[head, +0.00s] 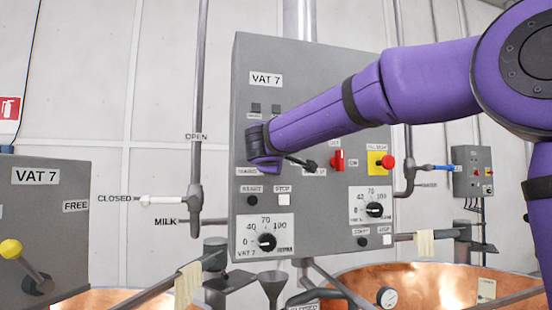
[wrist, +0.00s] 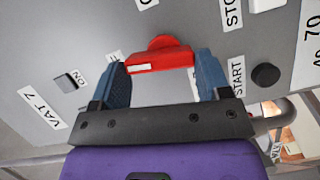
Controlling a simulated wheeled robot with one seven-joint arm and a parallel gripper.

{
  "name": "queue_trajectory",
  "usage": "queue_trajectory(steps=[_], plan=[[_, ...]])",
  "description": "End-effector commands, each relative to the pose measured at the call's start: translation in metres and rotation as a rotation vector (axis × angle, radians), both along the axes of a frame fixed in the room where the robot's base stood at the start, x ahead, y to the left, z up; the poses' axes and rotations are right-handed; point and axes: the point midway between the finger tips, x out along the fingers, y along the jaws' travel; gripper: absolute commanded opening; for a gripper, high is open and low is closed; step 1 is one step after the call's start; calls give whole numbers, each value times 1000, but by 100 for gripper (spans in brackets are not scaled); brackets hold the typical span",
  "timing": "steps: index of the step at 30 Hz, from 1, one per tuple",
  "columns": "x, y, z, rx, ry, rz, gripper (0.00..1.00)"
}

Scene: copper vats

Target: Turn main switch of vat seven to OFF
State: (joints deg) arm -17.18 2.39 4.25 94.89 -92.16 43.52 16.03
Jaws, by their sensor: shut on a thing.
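The grey VAT 7 panel (head: 300,75) stands in front of me. My gripper (head: 265,162) is at its left side, above the START and STOP buttons. In the wrist view the blue fingers of my gripper (wrist: 162,68) are closed on the two ends of a red switch handle (wrist: 160,58). The handle lies along the panel's vertical, with a white mark near its upper end. The label beside it is partly hidden, so I cannot read its position. In the head view my gripper hides this switch. Another red switch (head: 337,160), labelled ON, shows farther right.
A red mushroom button on a yellow plate (head: 376,162) is at the panel's right. A black lever (head: 301,162) sticks out beside my gripper. Two dials (head: 267,242) (head: 375,209) are lower down. A grey box with a yellow-knobbed lever (head: 12,249) is left. Copper vats (head: 420,282) are below.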

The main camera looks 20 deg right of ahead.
Motion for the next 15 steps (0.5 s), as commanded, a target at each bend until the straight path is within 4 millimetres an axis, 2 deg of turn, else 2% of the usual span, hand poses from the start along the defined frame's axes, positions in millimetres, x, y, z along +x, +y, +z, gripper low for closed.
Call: queue_trajectory(steps=[6, 15], plan=[[0, 1, -2, -118, 1, 1, 46], [0, 1, -3, -189, 1, 1, 46]])
